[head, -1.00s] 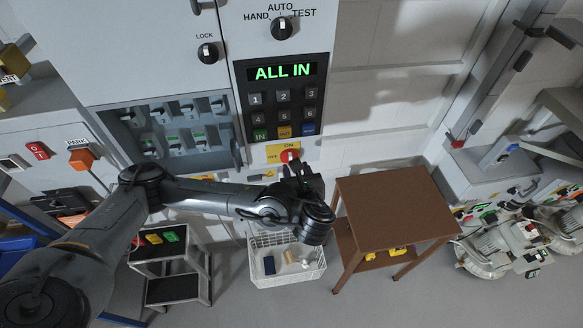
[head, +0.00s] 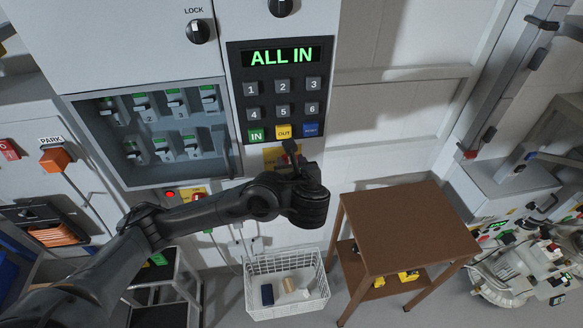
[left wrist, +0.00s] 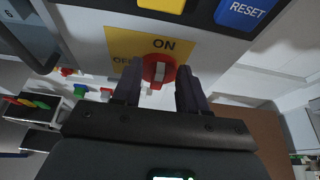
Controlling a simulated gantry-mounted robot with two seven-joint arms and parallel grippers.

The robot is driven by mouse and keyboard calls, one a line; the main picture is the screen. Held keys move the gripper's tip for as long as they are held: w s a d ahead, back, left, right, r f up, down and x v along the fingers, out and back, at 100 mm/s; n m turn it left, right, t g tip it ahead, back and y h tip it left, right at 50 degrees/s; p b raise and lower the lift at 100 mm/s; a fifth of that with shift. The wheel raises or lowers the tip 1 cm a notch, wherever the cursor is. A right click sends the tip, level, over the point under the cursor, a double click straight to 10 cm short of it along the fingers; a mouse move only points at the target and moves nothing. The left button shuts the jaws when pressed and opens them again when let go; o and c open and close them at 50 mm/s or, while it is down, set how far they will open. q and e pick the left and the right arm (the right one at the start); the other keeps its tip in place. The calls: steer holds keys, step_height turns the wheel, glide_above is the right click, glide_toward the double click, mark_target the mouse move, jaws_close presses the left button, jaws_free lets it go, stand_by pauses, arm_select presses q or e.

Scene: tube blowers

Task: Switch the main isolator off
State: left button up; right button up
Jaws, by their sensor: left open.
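The main isolator is a red rotary knob (left wrist: 158,72) on a yellow plate (left wrist: 118,42) marked ON and OFF in the left wrist view. Its pale bar stands upright, pointing at ON. In the head view part of the yellow plate (head: 272,155) shows below the keypad, and my gripper hides the knob. My left gripper (left wrist: 160,92) is open, with one dark finger on each side of the knob; I cannot tell whether they touch it. It also shows in the head view (head: 292,158). My right gripper is not in view.
The keypad (head: 283,99) under the ALL IN display (head: 279,56) is just above. An open breaker box (head: 150,130) is at the left. A white basket (head: 288,306) stands below, and a brown table (head: 410,225) is to the right.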

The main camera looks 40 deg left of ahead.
arm_select(q)
steer(key=shift+w+a, duration=0.1)
jaws_close()
stand_by(0.3)
